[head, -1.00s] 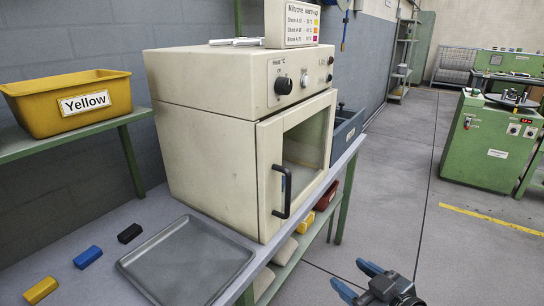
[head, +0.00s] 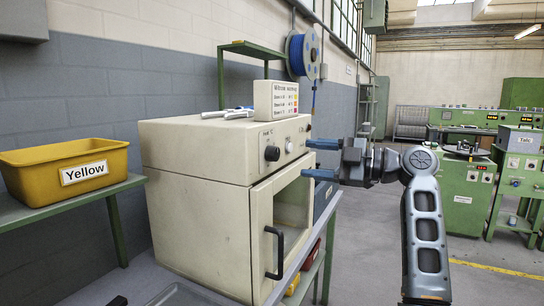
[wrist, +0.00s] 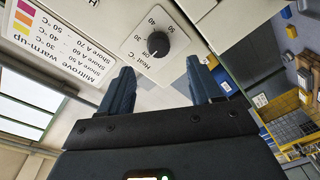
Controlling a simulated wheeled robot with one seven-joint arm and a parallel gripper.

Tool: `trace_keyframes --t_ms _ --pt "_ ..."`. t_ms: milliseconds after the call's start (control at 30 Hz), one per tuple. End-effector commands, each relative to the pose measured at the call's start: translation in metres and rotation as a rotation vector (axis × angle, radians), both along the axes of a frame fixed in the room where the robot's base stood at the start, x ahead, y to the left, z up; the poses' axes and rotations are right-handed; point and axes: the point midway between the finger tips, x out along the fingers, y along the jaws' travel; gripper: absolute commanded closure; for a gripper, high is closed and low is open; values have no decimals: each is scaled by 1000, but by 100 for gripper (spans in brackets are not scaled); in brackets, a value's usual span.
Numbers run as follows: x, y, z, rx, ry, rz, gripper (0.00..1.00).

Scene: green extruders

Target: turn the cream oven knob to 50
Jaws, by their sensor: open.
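The cream oven (head: 200,190) stands on the bench with a control panel above its door. Its black heat knob (head: 271,153) is at the left of the panel. In the wrist view the knob (wrist: 156,44) appears upside down, with printed scale numbers including 50, 40 and 30 around it. I cannot read its pointer setting surely. My gripper (head: 312,159) is open and empty, to the right of the knob in the head view, apart from it. In the wrist view the knob lies beyond and between my blue fingertips (wrist: 160,78).
A smaller panel knob (head: 308,128) and a white button (head: 289,147) sit right of the heat knob. The oven door has a black handle (head: 274,252). A warm-up sign (head: 276,100) stands on top. A yellow bin (head: 65,170) is left. Open floor lies right.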

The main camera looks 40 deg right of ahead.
Motion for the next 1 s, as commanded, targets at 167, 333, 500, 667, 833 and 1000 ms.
trace_keyframes --t_ms 167,333,500,667,833,1000 --pt "10 4 5 -11 -6 9 36" --pt "34 16 6 -9 -5 9 36" --pt "55 26 5 -9 -5 7 36" --pt "67 31 4 -9 -5 5 36" --pt "70 33 3 -10 -5 4 36" --pt "69 33 3 -10 -5 4 38"
